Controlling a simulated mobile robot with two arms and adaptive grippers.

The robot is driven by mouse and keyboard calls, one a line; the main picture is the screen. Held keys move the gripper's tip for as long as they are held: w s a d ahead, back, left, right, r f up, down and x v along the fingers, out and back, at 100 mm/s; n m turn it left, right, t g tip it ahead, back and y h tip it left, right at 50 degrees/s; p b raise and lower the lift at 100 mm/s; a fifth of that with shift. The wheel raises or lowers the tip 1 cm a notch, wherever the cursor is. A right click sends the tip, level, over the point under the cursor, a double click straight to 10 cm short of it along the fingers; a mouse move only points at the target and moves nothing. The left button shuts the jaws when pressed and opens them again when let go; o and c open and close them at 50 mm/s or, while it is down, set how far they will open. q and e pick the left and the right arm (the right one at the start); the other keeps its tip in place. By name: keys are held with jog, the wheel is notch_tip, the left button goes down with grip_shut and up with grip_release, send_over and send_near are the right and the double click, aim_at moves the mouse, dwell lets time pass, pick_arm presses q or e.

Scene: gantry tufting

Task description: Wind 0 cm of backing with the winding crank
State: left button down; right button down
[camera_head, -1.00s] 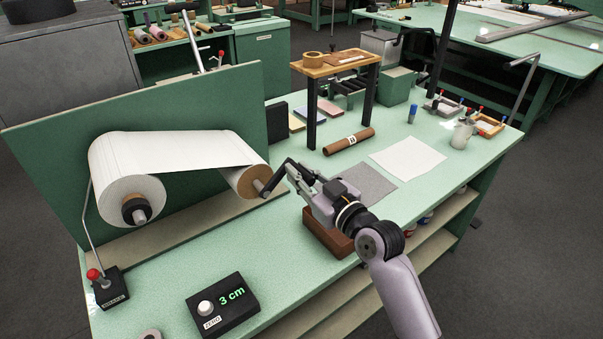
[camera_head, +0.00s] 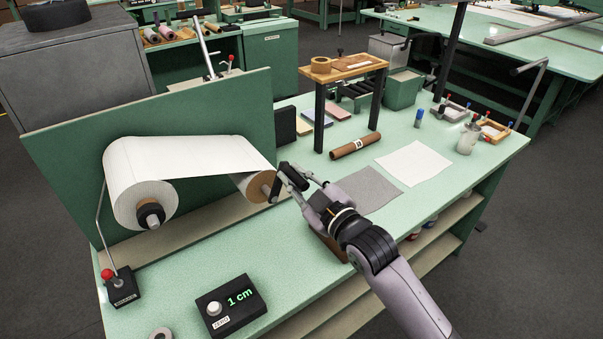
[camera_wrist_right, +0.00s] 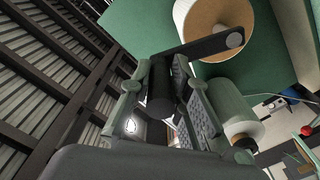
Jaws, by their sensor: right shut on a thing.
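The winding crank (camera_head: 278,187) is a black arm on the end of the smaller take-up roll (camera_head: 257,187). My right gripper (camera_head: 293,180) is shut on the crank's black handle. In the right wrist view the handle (camera_wrist_right: 160,98) lies between the two finger pads, and the crank arm (camera_wrist_right: 200,47) runs up to the roll's hub. White backing (camera_head: 195,158) spans from the large supply roll (camera_head: 138,190) to the take-up roll. The black counter box (camera_head: 231,307) reads 1 cm and has a white button labelled ZERO. My left gripper is out of view.
The brake lever (camera_head: 107,274) with its red knob stands at the bench's left front. A green panel (camera_head: 235,110) rises behind the rolls. A small wooden stand (camera_head: 345,68), a brown tube (camera_head: 355,146), a grey sheet (camera_head: 372,190) and a white sheet (camera_head: 413,163) occupy the right.

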jog(key=shift+s+a+r+n, duration=0.1)
jog(key=shift+s+a+n, duration=0.2)
jog(key=shift+n, duration=0.2)
jog(key=shift+a, duration=0.1)
jog(key=c, duration=1.5)
grip_release()
jog(key=v, duration=1.2)
